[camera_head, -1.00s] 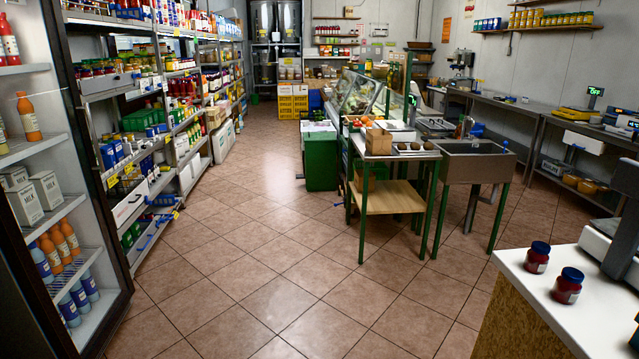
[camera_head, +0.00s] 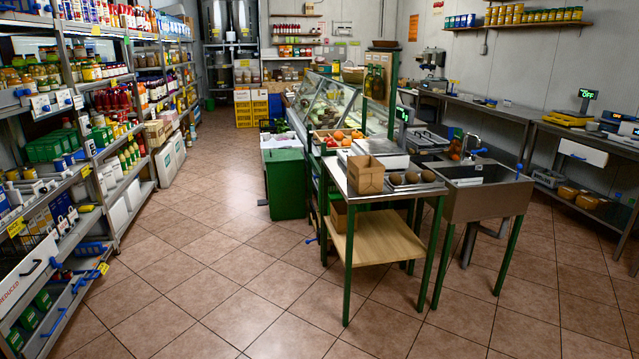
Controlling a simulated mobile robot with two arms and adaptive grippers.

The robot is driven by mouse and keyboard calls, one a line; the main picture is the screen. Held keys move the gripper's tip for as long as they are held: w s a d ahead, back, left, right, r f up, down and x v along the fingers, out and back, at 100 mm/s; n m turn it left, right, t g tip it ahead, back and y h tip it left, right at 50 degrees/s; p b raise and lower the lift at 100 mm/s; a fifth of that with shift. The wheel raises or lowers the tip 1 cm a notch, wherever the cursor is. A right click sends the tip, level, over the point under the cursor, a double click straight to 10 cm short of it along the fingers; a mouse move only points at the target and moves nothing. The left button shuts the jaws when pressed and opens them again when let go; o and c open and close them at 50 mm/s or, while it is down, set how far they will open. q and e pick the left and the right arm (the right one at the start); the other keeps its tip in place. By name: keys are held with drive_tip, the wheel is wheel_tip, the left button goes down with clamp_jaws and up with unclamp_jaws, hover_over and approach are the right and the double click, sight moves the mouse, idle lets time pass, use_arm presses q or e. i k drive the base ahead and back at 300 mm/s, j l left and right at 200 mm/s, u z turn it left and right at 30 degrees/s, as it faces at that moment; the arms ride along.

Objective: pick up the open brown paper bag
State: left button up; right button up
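An open brown paper bag (camera_head: 365,175) stands upright on the steel top of a small green-legged table (camera_head: 376,193), right of the picture's middle. It is near the table's left end, beside a tray of round brown items (camera_head: 412,178). Neither of my grippers shows in the head view, so nothing is seen touching the bag. The inside of the bag is hard to make out from here.
A steel sink (camera_head: 473,195) adjoins the table on the right. A green bin (camera_head: 285,183) and a glass display counter (camera_head: 335,110) stand behind it. Stocked shelves (camera_head: 85,150) line the left. The tiled floor (camera_head: 215,270) in front is clear.

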sight(365, 173)
drive_tip(key=i+l+z, duration=0.1)
drive_tip(key=i+z, duration=0.25)
drive_tip(key=i, duration=0.65)
drive_tip(key=i+j+z, duration=0.15)
drive_tip(key=i+z, duration=0.15)
drive_tip(key=i, duration=0.65)
